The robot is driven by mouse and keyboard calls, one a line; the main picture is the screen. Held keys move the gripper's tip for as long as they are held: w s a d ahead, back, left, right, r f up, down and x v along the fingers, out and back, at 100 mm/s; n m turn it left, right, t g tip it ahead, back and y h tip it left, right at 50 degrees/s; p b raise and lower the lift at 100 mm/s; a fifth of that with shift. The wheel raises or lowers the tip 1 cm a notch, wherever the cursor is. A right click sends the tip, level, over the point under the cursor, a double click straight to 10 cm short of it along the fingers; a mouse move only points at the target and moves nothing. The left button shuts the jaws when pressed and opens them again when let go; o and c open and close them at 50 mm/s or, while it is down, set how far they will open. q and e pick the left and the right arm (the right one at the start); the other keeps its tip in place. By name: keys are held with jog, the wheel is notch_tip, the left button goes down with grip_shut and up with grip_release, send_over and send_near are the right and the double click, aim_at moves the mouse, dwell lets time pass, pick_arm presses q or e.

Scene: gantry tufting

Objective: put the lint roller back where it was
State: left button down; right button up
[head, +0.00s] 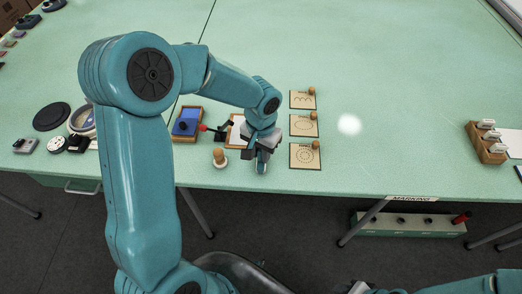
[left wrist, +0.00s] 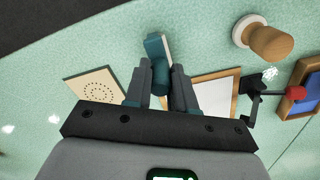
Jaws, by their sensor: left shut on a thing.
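My left gripper (head: 262,158) is low near the front edge of the green table. It is shut on the lint roller (left wrist: 157,66), a teal piece with a pale strip, which shows between the fingers in the left wrist view. In the head view the roller is mostly hidden by the gripper. In the left wrist view the left gripper (left wrist: 160,90) has its fingers on either side of it. I cannot tell if the roller touches the table. Part of my right gripper (head: 360,287) shows at the bottom edge, its jaws unclear.
A wood-framed white board (head: 236,131) lies left of the gripper, with a red-knobbed lever (head: 218,131) and a blue pad box (head: 187,121) beyond. A wooden knob (head: 219,158) stands near the edge. Several patterned cards (head: 301,126) lie right.

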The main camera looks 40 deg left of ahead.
pick_arm(q)
jog(key=shift+f+b, duration=0.25)
jog(key=shift+b, duration=0.05)
jog(key=c, duration=0.9)
grip_release()
jog(key=shift+c, duration=0.2)
jog(key=shift+r, duration=0.1)
notch_tip(320, 180, up, 12)
jog(key=p, duration=0.1)
jog(key=shift+r, duration=0.2)
jog(key=shift+s, duration=0.1)
